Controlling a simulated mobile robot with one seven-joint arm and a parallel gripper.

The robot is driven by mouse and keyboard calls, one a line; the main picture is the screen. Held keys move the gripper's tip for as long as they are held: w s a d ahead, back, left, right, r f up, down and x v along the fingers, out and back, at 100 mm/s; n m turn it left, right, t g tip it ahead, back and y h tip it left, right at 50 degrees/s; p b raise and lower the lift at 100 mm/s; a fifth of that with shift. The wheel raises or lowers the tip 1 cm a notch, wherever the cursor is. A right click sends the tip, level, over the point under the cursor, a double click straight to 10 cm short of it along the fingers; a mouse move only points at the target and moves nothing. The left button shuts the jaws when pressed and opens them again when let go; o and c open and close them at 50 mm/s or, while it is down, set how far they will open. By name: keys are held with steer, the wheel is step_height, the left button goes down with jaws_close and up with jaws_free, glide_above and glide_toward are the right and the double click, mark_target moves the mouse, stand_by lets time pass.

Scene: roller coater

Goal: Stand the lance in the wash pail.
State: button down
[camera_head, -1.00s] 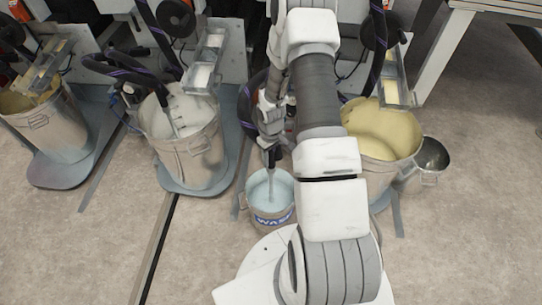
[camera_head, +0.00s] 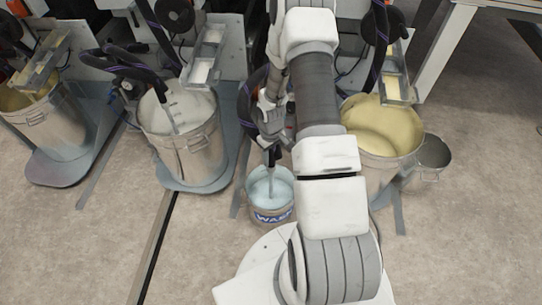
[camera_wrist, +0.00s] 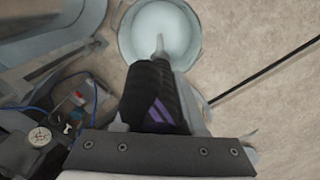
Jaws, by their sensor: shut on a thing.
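The wash pail (camera_head: 272,215), marked "WASH" and holding pale blue liquid, stands on the floor in front of my base. My gripper (camera_head: 268,132) is above the pail, shut on the lance (camera_head: 271,158). The lance points down, its lower end over or in the pail's mouth. In the wrist view the lance's black grip with purple stripes (camera_wrist: 152,95) runs from my gripper toward the pail (camera_wrist: 126,42), and its pale tip shows against the liquid. I cannot tell whether the tip touches the liquid. My arm hides part of the scene behind the pail.
A bucket of white liquid (camera_head: 200,158) and another yellow one (camera_head: 55,130) stand at left. Open floor lies in front.

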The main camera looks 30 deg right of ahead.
steer(key=shift+f+b, duration=0.45)
steer(key=shift+f, duration=0.2)
steer(key=shift+c, duration=2)
jaws_free()
step_height(320, 180, up, 18)
steer(key=p, duration=0.6)
steer(key=shift+f+p, duration=0.2)
steer(key=shift+p, duration=0.15)
